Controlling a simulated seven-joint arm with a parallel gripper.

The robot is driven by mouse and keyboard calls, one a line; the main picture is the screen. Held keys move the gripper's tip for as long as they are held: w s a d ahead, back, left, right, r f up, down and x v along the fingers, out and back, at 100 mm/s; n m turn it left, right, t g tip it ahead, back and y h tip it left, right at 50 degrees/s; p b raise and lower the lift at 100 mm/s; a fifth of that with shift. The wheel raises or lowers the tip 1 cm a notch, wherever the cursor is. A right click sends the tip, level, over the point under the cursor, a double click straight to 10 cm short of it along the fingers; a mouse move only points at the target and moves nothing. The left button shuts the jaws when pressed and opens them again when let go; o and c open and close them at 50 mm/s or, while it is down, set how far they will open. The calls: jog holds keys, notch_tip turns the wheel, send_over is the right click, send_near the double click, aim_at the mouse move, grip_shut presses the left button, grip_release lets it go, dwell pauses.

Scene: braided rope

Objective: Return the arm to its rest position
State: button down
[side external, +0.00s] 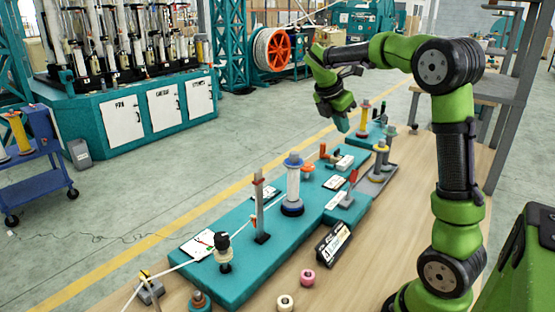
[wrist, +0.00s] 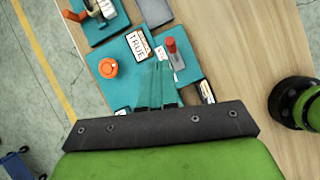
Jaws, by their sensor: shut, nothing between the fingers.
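My green and black arm reaches in from the right in the side view. My gripper (side external: 343,122) hangs in the air, pointing down, above the far part of the teal fixture board (side external: 222,287). In the wrist view its teal fingers (wrist: 156,88) are together with nothing between them. A thin white rope (side external: 178,267) runs from the lower left over the near end of the board. My gripper is well apart from the rope.
A clear spool with blue ends (side external: 293,185) and a tall post (side external: 259,205) stand on the board. Pink (side external: 308,277) and cream (side external: 285,302) rolls lie on the wooden table (side external: 385,225). An orange knob (wrist: 108,68) and red peg (wrist: 171,45) show below my gripper.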

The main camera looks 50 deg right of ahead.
jog(key=s+a+m+t+y, duration=0.2)
jog(key=a+m, duration=0.4)
jog(key=a, duration=0.3)
jog(key=s+a+f+m+t+y, duration=0.1)
jog(key=s+a+m+t+y, duration=0.2)
jog(key=a+m, duration=0.3)
jog(key=s+a+f+m+t+y, duration=0.1)
jog(key=s+a+m, duration=0.4)
jog(key=a, duration=0.9)
jog(key=m+t+y, duration=0.1)
jog(key=t, duration=0.1)
jog(key=shift+a+f+m+t+y, duration=0.15)
jog(key=shift+f+m+t+y, duration=0.1)
jog(key=shift+m+t+y, duration=0.15)
